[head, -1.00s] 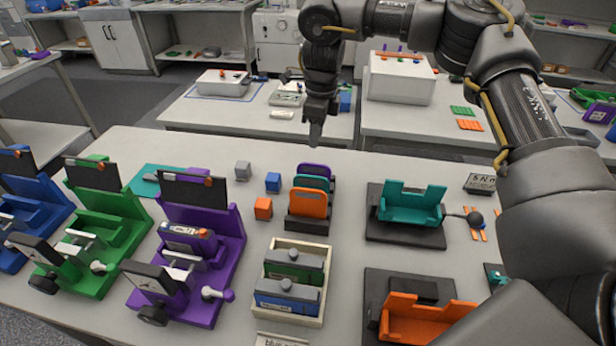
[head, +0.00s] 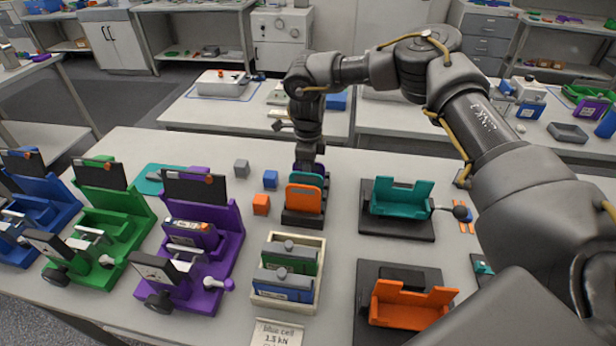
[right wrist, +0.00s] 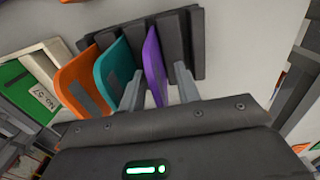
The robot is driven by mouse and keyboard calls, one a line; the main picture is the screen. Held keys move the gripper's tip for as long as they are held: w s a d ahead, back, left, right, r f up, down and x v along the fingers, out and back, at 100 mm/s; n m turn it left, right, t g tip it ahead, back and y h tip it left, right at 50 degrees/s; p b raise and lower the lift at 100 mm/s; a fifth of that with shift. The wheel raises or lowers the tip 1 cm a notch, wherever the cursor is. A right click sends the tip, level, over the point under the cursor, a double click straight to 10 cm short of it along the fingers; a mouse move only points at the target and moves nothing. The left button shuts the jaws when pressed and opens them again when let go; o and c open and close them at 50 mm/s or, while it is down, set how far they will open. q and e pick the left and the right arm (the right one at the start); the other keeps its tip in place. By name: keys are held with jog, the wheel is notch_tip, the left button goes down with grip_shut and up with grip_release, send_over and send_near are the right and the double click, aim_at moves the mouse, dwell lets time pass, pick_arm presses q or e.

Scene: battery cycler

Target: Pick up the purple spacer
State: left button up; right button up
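The purple spacer (right wrist: 154,66) stands upright in the slotted dark rack (right wrist: 190,45), at the end of the row beside the teal spacer (right wrist: 113,72) and the orange spacer (right wrist: 82,82). In the right wrist view my right gripper (right wrist: 158,88) is open, with one finger on each side of the purple spacer and gaps showing between. One finger sits between the purple and teal spacers. In the head view this gripper (head: 309,163) is down behind the orange spacer (head: 304,199) and hides most of the purple one. My left gripper is not in view.
Orange (head: 261,204), blue (head: 270,179) and grey (head: 241,168) cubes lie left of the rack. A wooden box (head: 318,290) of cells stands in front. A teal fixture (head: 402,200) stands right, and the purple cycler (head: 232,255) left.

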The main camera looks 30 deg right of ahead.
jog(key=shift+s+r, duration=0.15)
jog(key=shift+s, duration=0.05)
jog(key=shift+c, duration=1)
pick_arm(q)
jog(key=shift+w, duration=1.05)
pick_arm(e)
grip_shut()
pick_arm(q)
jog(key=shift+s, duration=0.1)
